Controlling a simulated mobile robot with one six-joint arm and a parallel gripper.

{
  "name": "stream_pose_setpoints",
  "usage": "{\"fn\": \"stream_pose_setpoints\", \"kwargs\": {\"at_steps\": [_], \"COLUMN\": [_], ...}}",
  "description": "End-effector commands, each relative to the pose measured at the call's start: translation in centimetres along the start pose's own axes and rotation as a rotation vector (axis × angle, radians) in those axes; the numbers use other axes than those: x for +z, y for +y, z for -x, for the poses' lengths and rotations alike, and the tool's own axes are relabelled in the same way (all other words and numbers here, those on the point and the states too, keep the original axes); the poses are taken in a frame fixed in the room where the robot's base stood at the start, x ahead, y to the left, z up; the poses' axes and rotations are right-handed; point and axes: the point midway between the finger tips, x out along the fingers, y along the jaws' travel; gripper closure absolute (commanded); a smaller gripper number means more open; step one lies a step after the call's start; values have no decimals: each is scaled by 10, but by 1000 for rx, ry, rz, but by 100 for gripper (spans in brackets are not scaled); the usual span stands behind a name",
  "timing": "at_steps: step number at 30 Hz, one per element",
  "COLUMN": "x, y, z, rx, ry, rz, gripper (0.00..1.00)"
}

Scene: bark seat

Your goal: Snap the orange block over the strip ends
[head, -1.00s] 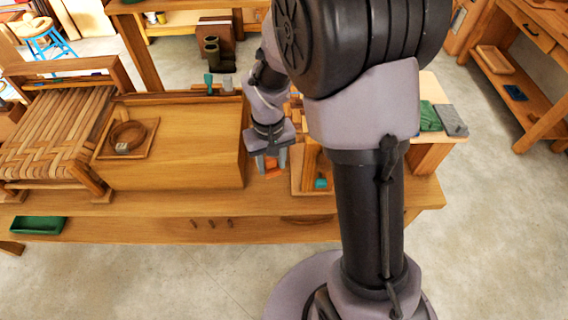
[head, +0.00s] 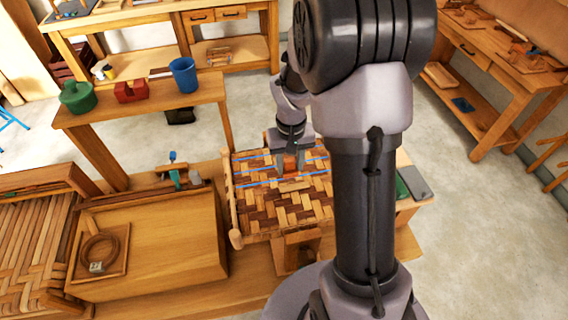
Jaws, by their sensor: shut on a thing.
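My gripper (head: 291,168) points down over the woven bark seat (head: 288,212). It is shut on the small orange block (head: 290,161), which shows between its fingers. The seat has a brown and tan herringbone weave in a wooden frame. Thin blue strips (head: 258,183) run across its far part, on both sides of the gripper. The block appears at or just above the weave near these strips; I cannot tell whether it touches. The strip parts behind the gripper and my arm are hidden, as is part of the seat's right side.
A wooden box (head: 160,250) with a tray and a coiled strip (head: 99,252) stands left of the seat. Behind is a shelf with a green pot (head: 78,97), a red block (head: 130,92) and a blue cup (head: 184,75). A green and grey pad (head: 412,183) lies at right.

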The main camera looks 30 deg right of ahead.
Motion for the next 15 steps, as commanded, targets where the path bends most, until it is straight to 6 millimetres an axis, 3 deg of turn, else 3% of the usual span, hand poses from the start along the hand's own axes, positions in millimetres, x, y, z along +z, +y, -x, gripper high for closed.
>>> {"fn": "stream_pose_setpoints", "kwargs": {"at_steps": [15], "x": [0], "y": [0], "z": [-67], "rx": [0], "ry": [-1], "rz": [1], "gripper": [99]}}
